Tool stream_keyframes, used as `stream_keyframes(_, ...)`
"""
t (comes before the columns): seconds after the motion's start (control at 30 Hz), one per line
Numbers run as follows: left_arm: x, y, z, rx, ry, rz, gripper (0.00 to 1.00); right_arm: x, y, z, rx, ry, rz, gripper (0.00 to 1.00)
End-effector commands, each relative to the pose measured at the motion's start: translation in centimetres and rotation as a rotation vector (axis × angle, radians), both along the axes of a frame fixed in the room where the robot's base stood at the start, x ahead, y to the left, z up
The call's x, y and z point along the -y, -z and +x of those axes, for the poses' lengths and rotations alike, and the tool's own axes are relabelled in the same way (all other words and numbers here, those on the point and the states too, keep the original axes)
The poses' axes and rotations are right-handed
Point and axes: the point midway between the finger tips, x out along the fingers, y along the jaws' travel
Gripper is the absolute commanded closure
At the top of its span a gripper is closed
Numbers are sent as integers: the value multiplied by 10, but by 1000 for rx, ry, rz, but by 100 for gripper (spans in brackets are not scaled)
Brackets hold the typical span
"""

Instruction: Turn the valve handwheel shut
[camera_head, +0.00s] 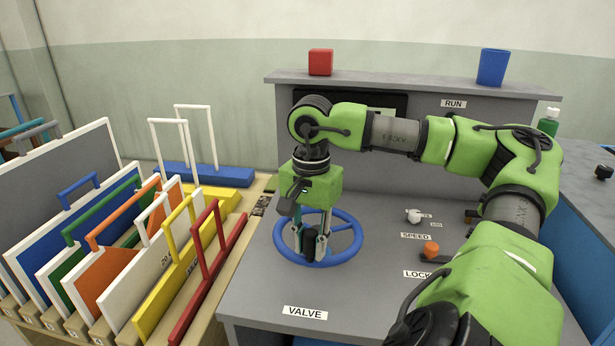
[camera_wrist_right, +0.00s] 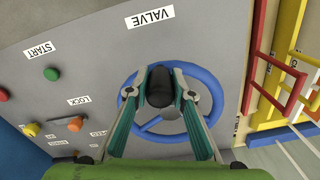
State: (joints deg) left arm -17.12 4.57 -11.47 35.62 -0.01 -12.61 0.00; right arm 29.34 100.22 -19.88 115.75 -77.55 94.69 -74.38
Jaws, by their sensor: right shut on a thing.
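The valve handwheel (camera_head: 347,250) is a blue ring with spokes, lying flat above the grey console top behind the VALVE label (camera_head: 305,312). My right gripper (camera_head: 312,250) points straight down over the wheel, left of its middle in the head view. In the right wrist view the handwheel (camera_wrist_right: 215,85) surrounds the fingers (camera_wrist_right: 160,88), which are shut on a dark knob at the wheel. The knob is partly hidden by the fingers, so its join to the wheel is unclear. My left gripper is in neither view.
A grey console (camera_head: 380,215) carries a white knob (camera_head: 413,215) and an orange knob (camera_head: 431,252). A red cube (camera_head: 321,62) and a blue cup (camera_head: 492,67) stand on the back ledge. Coloured panels with handles (camera_head: 110,270) fill a wooden rack at left.

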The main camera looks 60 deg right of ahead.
Motion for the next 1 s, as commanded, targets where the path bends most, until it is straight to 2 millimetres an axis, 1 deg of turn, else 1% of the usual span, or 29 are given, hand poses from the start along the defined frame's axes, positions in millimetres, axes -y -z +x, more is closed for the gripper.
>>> stream_keyframes(0.43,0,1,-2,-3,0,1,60,3,0,-2,-6,8,-8,100)
stream_keyframes(0.47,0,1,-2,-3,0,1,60,3,0,-2,-6,8,-8,73)
stream_keyframes(0.5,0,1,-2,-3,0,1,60,3,0,-2,-6,8,-8,63)
stream_keyframes(0.87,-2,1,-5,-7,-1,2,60,2,-1,-1,-3,5,-4,62)
stream_keyframes(1.0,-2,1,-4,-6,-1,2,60,1,-8,0,-2,4,-3,62)
